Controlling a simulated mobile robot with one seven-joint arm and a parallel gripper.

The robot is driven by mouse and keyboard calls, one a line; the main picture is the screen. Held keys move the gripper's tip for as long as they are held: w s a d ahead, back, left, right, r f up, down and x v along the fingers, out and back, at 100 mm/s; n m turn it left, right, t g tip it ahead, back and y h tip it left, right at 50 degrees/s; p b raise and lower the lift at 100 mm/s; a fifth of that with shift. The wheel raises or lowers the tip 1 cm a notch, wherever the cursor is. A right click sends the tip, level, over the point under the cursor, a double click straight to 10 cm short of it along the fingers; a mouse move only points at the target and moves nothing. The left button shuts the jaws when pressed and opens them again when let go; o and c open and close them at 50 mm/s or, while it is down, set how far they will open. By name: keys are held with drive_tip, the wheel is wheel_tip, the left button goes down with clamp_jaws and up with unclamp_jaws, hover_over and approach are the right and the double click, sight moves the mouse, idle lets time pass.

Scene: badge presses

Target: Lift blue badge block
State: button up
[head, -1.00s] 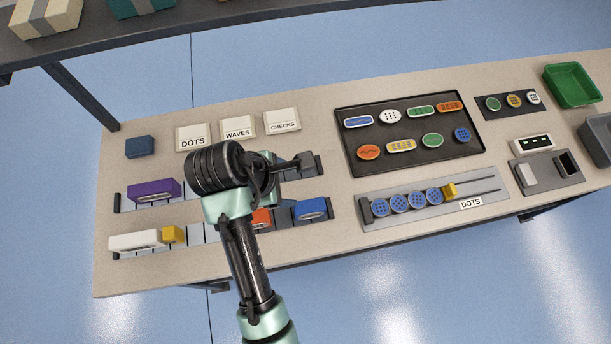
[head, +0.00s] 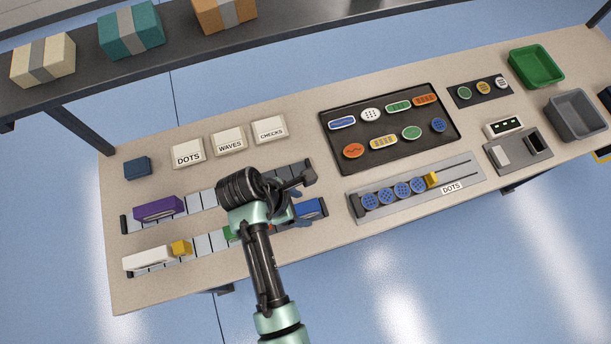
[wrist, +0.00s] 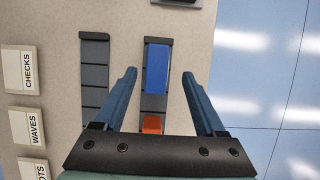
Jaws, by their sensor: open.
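The blue badge block (head: 311,208) lies at the right end of the front slotted rail, partly behind my arm in the head view. In the wrist view the blue block (wrist: 157,68) sits lengthwise in the rail, and an orange block (wrist: 152,124) is in the same rail nearer my palm. My gripper (wrist: 158,72) is open, with one blue finger on each side of the blue block's line and a gap to both. The fingers hold nothing. How high they are above the block cannot be told. My wrist hides most of the gripper in the head view.
A purple block (head: 160,208) is in the back rail, and white (head: 147,258) and yellow (head: 180,248) blocks are in the front rail. A sliding badge rack (head: 358,207) and a black badge tray (head: 385,130) stand to the right. Labelled cards (head: 229,142) lie behind.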

sight(303, 208)
drive_tip(key=shift+a+p+x, duration=0.2)
drive_tip(key=shift+p+x, duration=0.1)
drive_tip(key=shift+x, duration=2.15)
drive_tip(key=shift+w, duration=0.15)
clamp_jaws()
